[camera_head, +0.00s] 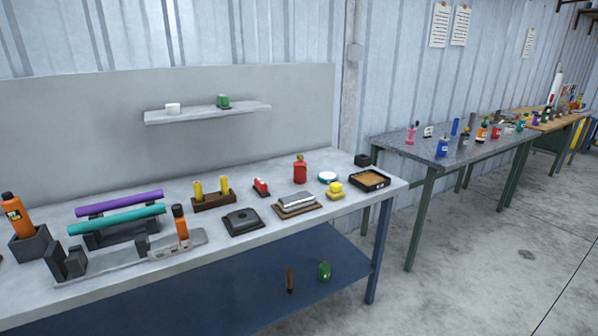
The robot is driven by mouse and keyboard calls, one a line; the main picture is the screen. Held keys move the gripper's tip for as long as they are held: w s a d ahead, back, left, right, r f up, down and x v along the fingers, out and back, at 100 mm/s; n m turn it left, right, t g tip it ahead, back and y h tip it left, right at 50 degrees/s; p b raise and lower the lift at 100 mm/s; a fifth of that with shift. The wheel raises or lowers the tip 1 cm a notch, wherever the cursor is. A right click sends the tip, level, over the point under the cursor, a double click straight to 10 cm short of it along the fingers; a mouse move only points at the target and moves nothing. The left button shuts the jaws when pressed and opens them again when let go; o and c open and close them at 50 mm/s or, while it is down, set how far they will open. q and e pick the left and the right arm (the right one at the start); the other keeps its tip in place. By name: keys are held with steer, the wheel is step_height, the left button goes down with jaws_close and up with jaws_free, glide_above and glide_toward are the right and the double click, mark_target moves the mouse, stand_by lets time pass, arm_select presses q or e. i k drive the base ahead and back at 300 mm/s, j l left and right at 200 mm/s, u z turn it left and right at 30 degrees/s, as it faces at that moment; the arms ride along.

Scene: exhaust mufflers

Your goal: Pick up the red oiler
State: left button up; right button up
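A red bottle-shaped can with a small brownish top (300,172) stands upright toward the back right of the near workbench (215,250); it looks like the red oiler. A smaller red item with a white part (261,187) sits to its left on the same bench. Neither of my grippers is in view, and nothing touches the red can.
Near the red can are a silver block on a brown base (297,203), a round white-and-teal item (327,177), a yellow item (335,190) and a black tray (368,181). A wall shelf (208,114) hangs behind. Open floor (460,280) lies right.

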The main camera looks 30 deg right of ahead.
mark_target(300, 169)
steer(key=i+l+z, duration=0.2)
steer(key=i+l, duration=0.7)
steer(key=i+l+z, duration=0.25)
steer(key=i+l, duration=0.75)
